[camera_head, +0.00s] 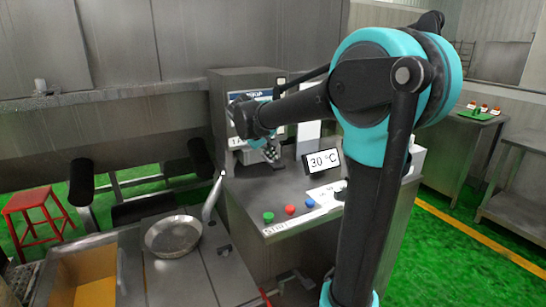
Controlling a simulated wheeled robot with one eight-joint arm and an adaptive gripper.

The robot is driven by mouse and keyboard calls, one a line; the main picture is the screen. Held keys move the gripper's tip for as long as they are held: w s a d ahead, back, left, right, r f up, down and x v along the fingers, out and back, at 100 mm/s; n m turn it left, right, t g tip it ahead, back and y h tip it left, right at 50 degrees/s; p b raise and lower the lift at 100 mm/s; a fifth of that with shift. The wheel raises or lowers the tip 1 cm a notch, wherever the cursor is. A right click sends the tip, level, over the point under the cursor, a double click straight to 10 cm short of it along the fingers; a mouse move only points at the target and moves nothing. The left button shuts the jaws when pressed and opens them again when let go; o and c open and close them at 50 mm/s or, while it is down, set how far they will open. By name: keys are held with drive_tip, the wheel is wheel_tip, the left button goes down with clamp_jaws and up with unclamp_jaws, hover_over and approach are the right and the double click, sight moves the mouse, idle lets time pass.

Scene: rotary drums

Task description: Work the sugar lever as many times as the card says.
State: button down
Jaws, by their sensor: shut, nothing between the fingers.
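A grey metal dispenser cabinet (228,84) stands on the counter, with a blue-and-white label on its front, partly covered by my arm. A small white plate with dark print (237,141) shows on its front, too small to read fully. My gripper (272,154) is shut and empty in front of the cabinet. A white card or panel (308,135) stands behind my arm; no writing on it is legible. A pale, slanted lever-like bar (213,196) stands at the counter's left edge, left of and below my gripper. I cannot tell which part is the sugar lever.
The counter holds a display reading 30 °C (323,161), green (268,217), red (290,209) and blue (310,203) buttons, and a white labelled plate (326,193). A round metal pan (173,236) is at lower left. A red stool (38,215) stands far left.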

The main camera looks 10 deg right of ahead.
sight(269, 161)
drive_tip(key=shift+s+d+f, duration=0.1)
drive_tip(key=shift+s+f, duration=0.1)
drive_tip(key=shift+f, duration=0.45)
drive_tip(key=shift+s+f, duration=0.2)
drive_tip(key=shift+f, duration=0.45)
idle(1.3)
drive_tip(key=shift+w+a+r, duration=0.1)
drive_tip(key=shift+w+r, duration=0.15)
drive_tip(key=shift+r, duration=0.75)
drive_tip(key=shift+w+a+r, duration=0.1)
drive_tip(key=shift+w+r, duration=0.15)
drive_tip(key=shift+r, duration=0.8)
drive_tip(key=shift+w+a+r, duration=0.1)
drive_tip(key=shift+w+r, duration=0.15)
drive_tip(key=shift+r, duration=0.75)
drive_tip(key=shift+w+a+r, duration=0.1)
drive_tip(key=shift+w+r, duration=0.1)
drive_tip(key=shift+r, duration=0.6)
drive_tip(key=shift+w+d+r, duration=0.1)
drive_tip(key=shift+w+r, duration=0.1)
drive_tip(key=shift+r, duration=0.65)
drive_tip(key=shift+w+a+r, duration=0.1)
drive_tip(key=shift+w+r, duration=0.1)
drive_tip(key=shift+r, duration=0.6)
